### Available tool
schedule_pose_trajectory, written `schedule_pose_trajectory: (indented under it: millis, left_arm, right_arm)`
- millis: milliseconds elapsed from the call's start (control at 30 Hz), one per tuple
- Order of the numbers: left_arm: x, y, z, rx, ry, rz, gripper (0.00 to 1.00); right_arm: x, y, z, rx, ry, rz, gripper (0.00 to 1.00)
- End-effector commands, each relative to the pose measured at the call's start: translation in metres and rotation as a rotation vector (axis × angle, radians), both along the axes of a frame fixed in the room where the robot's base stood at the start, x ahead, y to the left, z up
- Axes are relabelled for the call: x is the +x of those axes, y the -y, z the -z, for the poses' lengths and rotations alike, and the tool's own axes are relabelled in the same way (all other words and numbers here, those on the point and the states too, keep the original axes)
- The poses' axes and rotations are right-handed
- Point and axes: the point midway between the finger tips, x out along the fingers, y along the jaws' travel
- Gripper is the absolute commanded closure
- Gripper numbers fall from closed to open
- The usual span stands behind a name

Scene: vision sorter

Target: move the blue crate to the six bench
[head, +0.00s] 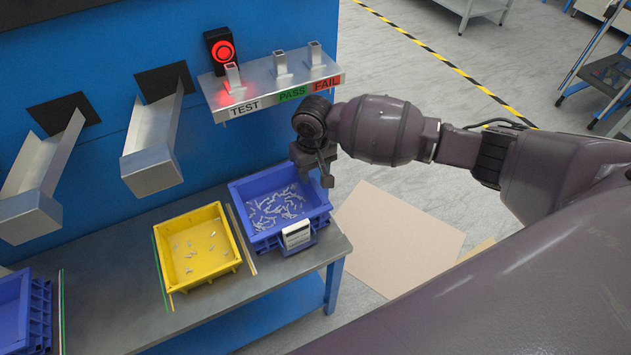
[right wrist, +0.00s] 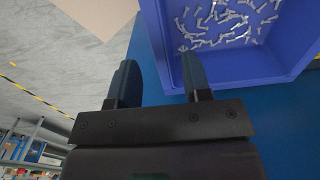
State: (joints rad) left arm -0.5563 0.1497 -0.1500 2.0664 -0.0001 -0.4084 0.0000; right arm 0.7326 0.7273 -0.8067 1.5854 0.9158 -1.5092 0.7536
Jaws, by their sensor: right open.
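The blue crate (head: 262,240) stands on the grey bench near its right end, with many small light-coloured parts inside and a white label on its front. My right gripper (head: 325,175) is at the crate's right side, near the rim. In the right wrist view the gripper (right wrist: 160,78) is open. One finger shows outside the crate and the other overlaps the inside of the crate wall (right wrist: 155,45). I cannot tell whether the fingers touch the wall. My left gripper is not in view. I see no bench marked six.
A yellow crate (head: 235,262) with a few parts stands left of the blue crate. Another blue crate (head: 42,312) is at the far left. A shelf labelled TEST, PASS, FAIL (head: 270,98) with a red light (head: 222,50) is behind. Open floor (head: 360,185) lies right.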

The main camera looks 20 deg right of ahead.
Motion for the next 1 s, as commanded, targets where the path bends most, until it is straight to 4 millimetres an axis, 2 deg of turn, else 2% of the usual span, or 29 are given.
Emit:
schedule_pose_trajectory:
  millis: [33, 100, 300, 1000]
  left_arm:
    - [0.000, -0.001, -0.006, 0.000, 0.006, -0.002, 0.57]
    - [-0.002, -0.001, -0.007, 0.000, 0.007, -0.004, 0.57]
    - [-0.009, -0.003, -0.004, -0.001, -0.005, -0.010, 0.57]
    - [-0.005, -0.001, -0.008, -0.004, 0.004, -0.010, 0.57]
  right_arm:
    - [0.001, 0.000, -0.015, 0.001, 0.006, -0.001, 0.55]
    - [0.001, 0.000, -0.026, 0.001, 0.005, 0.000, 0.55]
    - [0.000, 0.000, -0.045, 0.000, 0.001, 0.000, 0.55]
    - [-0.001, 0.000, -0.050, 0.001, -0.002, 0.000, 0.55]
